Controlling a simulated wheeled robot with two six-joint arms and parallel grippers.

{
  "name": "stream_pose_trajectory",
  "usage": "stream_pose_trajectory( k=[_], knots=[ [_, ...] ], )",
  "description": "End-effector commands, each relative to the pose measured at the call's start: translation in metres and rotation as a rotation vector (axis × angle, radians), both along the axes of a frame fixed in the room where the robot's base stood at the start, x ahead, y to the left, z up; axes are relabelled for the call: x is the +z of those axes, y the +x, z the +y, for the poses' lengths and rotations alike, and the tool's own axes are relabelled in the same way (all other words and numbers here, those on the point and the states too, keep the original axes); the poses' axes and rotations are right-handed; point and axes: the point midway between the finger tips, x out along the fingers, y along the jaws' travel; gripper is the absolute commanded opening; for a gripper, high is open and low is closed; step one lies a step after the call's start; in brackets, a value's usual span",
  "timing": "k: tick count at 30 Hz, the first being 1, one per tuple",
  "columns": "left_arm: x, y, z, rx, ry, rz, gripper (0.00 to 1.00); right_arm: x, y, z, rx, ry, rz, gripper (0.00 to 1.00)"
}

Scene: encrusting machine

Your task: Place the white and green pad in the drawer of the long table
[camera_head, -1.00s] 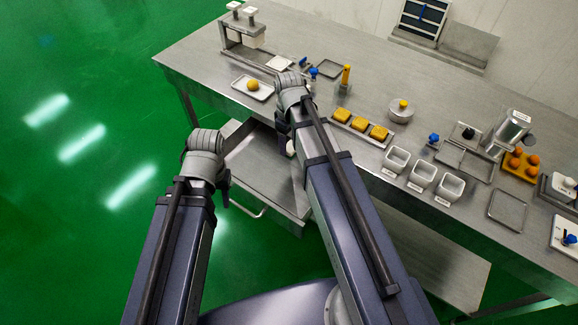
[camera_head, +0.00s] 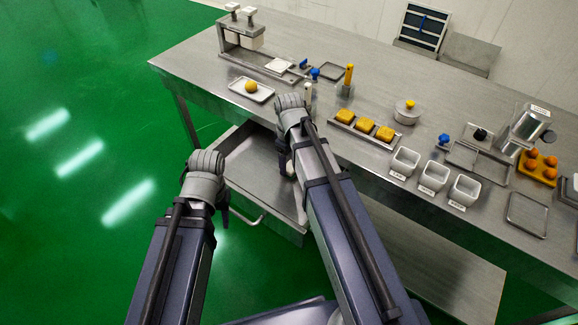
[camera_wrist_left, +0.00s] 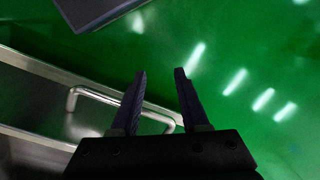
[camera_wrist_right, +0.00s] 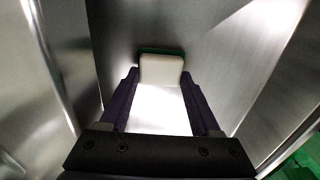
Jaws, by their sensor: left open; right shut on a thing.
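The white and green pad (camera_wrist_right: 162,72) is between the fingers of my right gripper (camera_wrist_right: 161,78), which is shut on it. Its white face and green far edge show in the right wrist view. A small white part of it (camera_head: 290,168) shows beside my right gripper (camera_head: 284,160) in the head view. The pulled-out metal drawer (camera_head: 250,165) of the long table (camera_head: 330,105) lies below; the pad is over or inside it, and contact with its floor is unclear. My left gripper (camera_wrist_left: 158,72) is open and empty, near the drawer handle (camera_wrist_left: 120,105).
On the table stand a tray with a yellow ball (camera_head: 251,87), a tray of yellow blocks (camera_head: 365,127), several white containers (camera_head: 434,176) and an orange-ball tray (camera_head: 538,165). The drawer's visible floor looks clear. Green floor is free at left.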

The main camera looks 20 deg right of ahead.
Motion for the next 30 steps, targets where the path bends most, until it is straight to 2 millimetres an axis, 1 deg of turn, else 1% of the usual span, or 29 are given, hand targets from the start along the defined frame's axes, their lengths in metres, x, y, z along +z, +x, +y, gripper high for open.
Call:
stream_pose_trajectory(
  k=[4, 8, 9, 12, 23, 26, 30],
  knots=[
    [0.002, 0.0, 0.0, 0.0, 0.0, 0.0, 0.45, 0.002, 0.0, 0.0, 0.0, 0.0, 0.0, 0.19],
    [-0.002, 0.0, 0.0, 0.0, 0.0, 0.0, 0.45, -0.002, 0.0, 0.0, 0.0, 0.0, 0.0, 0.19],
    [-0.003, 0.0, 0.0, 0.0, 0.0, 0.0, 0.45, -0.003, 0.0, 0.0, 0.0, 0.0, 0.0, 0.65],
    [-0.001, 0.0, 0.0, 0.0, 0.0, 0.0, 0.45, -0.001, 0.0, 0.0, 0.0, 0.0, 0.0, 0.76],
    [0.001, 0.0, 0.0, 0.0, 0.0, 0.0, 0.45, 0.001, 0.0, 0.0, 0.0, 0.0, 0.0, 0.76],
    [0.006, 0.0, 0.0, 0.0, 0.0, 0.0, 0.45, 0.006, 0.0, 0.0, 0.0, 0.0, 0.0, 0.76],
    [0.018, 0.0, 0.0, 0.0, 0.0, 0.0, 0.45, 0.018, 0.0, 0.0, 0.0, 0.0, 0.0, 0.76]
  ],
)
